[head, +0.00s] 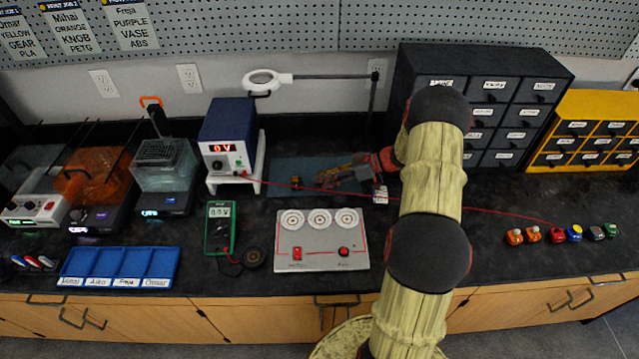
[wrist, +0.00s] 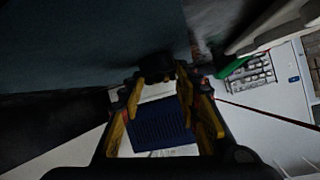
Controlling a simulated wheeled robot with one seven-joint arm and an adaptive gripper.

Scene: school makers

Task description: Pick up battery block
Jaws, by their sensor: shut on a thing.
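My gripper (head: 302,183) reaches left, low over the blue-grey mat, just right of the white stand. It is shut on a small dark block with an orange-brown part, the battery block (head: 296,182). In the wrist view the block (wrist: 157,66) is a dark shape at the tips of my gripper's yellow fingers (wrist: 160,82). The fingers and the dim light hide most of it. I cannot tell whether it still touches the mat.
The blue power supply (head: 228,135) stands on a white stand (head: 250,187) close left of my gripper. A red wire (head: 450,206) runs right across the bench. The switch panel (head: 322,252) and multimeter (head: 220,229) lie in front. Dark drawers (head: 500,125) stand behind right.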

